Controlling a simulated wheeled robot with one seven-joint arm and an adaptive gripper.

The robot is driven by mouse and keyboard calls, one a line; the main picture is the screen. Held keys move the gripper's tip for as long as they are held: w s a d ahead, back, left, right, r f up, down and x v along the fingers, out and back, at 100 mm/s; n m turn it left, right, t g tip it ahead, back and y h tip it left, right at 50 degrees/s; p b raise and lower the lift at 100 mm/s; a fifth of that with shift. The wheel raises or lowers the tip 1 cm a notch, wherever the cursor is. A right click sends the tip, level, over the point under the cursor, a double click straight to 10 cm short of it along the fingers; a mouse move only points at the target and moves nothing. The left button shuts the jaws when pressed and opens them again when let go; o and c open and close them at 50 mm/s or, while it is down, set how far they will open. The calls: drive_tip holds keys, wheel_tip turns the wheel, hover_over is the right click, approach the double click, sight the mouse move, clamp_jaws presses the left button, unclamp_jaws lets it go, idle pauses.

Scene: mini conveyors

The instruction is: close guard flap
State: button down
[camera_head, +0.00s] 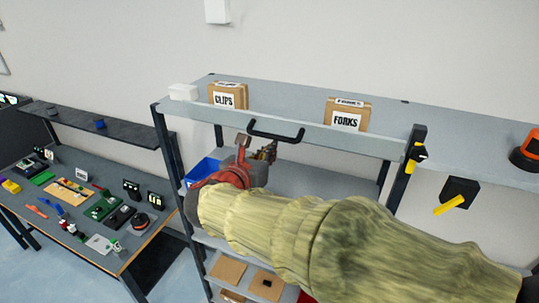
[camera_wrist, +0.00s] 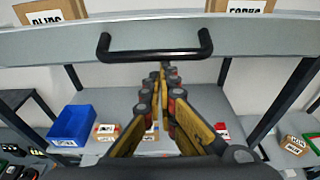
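The guard flap appears to be the long grey panel (camera_head: 345,137) along the upper front of the rack, with a black bar handle (camera_head: 276,133). In the wrist view the panel (camera_wrist: 250,38) spans the top and the handle (camera_wrist: 155,55) faces me. My gripper (camera_head: 266,151) is just below the handle in the head view. In the wrist view the fingers of my gripper (camera_wrist: 162,72) come together to a point just under the handle bar, with nothing seen between them. I cannot tell whether the tips touch the bar. My arm hides part of the rack's inside.
Boxes marked CLIPS (camera_head: 228,96) and FORKS (camera_head: 347,115) stand on the top shelf. A blue bin (camera_wrist: 72,126) and small boxes sit on the shelf below. A yellow-handled switch (camera_head: 451,204) is at right. A cluttered bench (camera_head: 120,262) stands at left.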

sight(274, 137)
drive_tip(key=r, duration=0.3)
drive_tip(key=shift+w+d+r+p, duration=0.1)
drive_tip(key=shift+w+d+p, duration=0.05)
drive_tip(key=shift+w+p, duration=0.2)
drive_tip(key=shift+w+d+r+p, duration=0.1)
drive_tip(key=shift+w+r+p, duration=0.1)
drive_tip(key=shift+r, duration=0.3)
drive_tip(key=shift+w+r+p, duration=0.15)
drive_tip(key=shift+r, duration=0.35)
drive_tip(key=shift+f, duration=0.25)
